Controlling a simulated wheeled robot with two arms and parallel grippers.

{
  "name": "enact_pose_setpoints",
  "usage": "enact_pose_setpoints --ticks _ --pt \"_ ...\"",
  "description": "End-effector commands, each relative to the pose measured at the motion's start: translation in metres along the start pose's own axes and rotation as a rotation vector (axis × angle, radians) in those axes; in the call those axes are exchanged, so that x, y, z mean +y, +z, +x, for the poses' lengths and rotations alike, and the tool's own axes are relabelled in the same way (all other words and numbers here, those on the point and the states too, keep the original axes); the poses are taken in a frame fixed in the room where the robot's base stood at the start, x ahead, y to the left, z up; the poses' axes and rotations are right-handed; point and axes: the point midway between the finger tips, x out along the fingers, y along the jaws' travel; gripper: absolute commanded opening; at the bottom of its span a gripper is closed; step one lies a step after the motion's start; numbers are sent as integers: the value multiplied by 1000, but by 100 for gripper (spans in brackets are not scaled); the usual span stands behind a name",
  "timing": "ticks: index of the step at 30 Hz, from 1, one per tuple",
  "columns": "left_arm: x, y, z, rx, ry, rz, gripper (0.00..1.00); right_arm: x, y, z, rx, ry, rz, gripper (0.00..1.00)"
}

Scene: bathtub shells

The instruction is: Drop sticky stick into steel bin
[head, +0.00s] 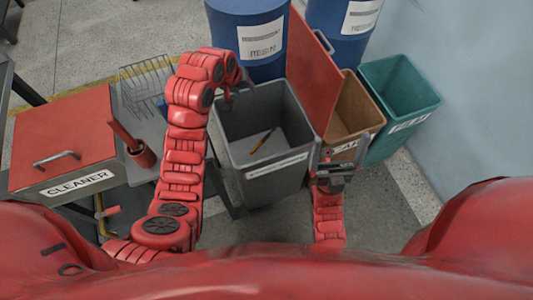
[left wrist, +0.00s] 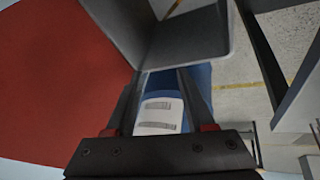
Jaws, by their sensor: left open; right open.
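A brown stick (head: 262,140) lies inside the grey bin (head: 285,172), on its floor. The bin is open at the top, and its front label is too small to read. My left gripper (head: 236,92) is above the bin's back-left rim, with its jaws apart and nothing between them. In the left wrist view the open fingers (left wrist: 161,85) frame a blue barrel and its white label; the stick does not show there. My right gripper (head: 338,160) is in front of the bin's right side, open and empty.
A red lid (head: 313,70) stands up between the grey bin and a brown bin (head: 352,112). A teal bin (head: 400,85) is at the right. Blue barrels (head: 250,35) stand behind.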

Motion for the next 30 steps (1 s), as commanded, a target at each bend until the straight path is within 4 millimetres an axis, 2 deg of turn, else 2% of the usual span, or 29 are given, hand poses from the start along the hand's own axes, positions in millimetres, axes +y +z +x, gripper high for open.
enact_pose_setpoints --ticks 3,4,9,30 --pt "0 -1 -24 6 1 0 54 0 0 -3 0 0 0 100" --pt "2 -3 -34 2 -1 1 54 0 -2 10 0 0 0 100" --pt "0 -1 -47 -2 -2 -1 54 1 -4 22 0 0 0 100" --pt "0 0 -48 -1 0 0 54 1 -4 22 0 0 0 100"
